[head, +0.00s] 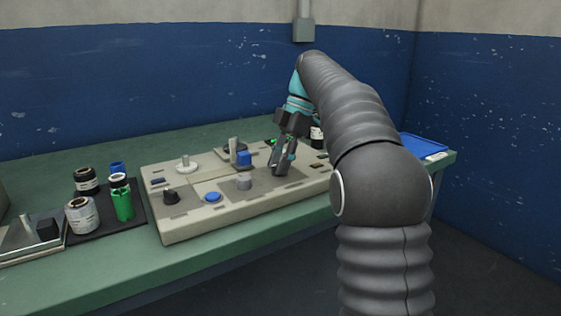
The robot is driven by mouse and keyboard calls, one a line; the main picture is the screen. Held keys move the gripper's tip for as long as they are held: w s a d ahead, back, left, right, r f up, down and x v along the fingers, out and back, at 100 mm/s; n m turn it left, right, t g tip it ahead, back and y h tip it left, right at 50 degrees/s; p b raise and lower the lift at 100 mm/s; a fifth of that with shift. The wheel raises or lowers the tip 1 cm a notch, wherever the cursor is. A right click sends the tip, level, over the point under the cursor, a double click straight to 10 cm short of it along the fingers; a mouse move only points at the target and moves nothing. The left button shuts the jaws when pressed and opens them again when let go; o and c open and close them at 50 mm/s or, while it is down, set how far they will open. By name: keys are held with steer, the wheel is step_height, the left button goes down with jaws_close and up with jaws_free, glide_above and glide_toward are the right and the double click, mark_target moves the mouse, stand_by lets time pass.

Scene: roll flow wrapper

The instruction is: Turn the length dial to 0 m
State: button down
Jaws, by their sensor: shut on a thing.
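The wrapper's beige control panel (185,230) lies on the green bench. My gripper (281,170) points down at the right part of the panel, with its dark fingers low over the grey plate. It is shut on what appears to be the length dial, which the fingers hide. The dial's pointer and scale cannot be read from here. A black knob (171,196), a blue button (212,197) and a grey knob (243,182) stand on the panel to the left of my gripper.
A blue block (245,158) and a pale round knob (187,164) are farther back on the panel. A blue tray (422,147) lies at the right end of the bench (100,285).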

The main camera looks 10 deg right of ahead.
steer(key=shift+n, duration=0.4)
steer(key=c, duration=0.8)
jaws_free()
